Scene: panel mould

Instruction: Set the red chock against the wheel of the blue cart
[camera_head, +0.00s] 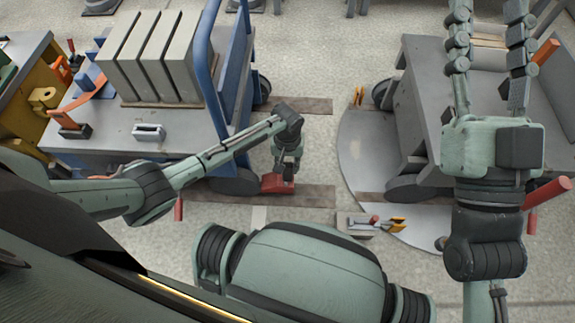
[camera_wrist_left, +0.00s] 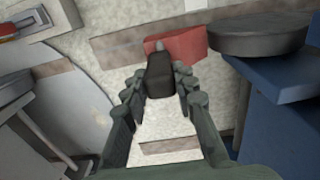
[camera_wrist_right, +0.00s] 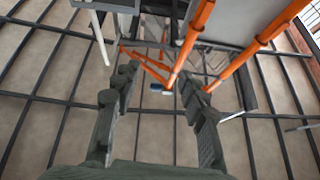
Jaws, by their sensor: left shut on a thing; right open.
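The red chock (camera_head: 278,183) is at floor level beside the dark wheel (camera_head: 236,182) of the blue cart (camera_head: 215,130), on the wheel's right. My left gripper (camera_head: 288,160) is over it. In the left wrist view the fingers (camera_wrist_left: 160,80) are shut on the chock's dark upright handle. There the red body (camera_wrist_left: 178,44) lies close to the wheel (camera_wrist_left: 262,38); I cannot tell whether they touch, or whether the chock rests fully on the floor. My right gripper (camera_head: 488,30) is raised, open and empty; its fingers also show in the right wrist view (camera_wrist_right: 158,82).
Grey panels (camera_head: 155,55) stand on the cart's deck. A grey table on wheels (camera_head: 425,110) stands at right over a round floor plate (camera_head: 360,160). A small grey block with tools (camera_head: 368,224) lies on the floor. Floor between cart and table is mostly clear.

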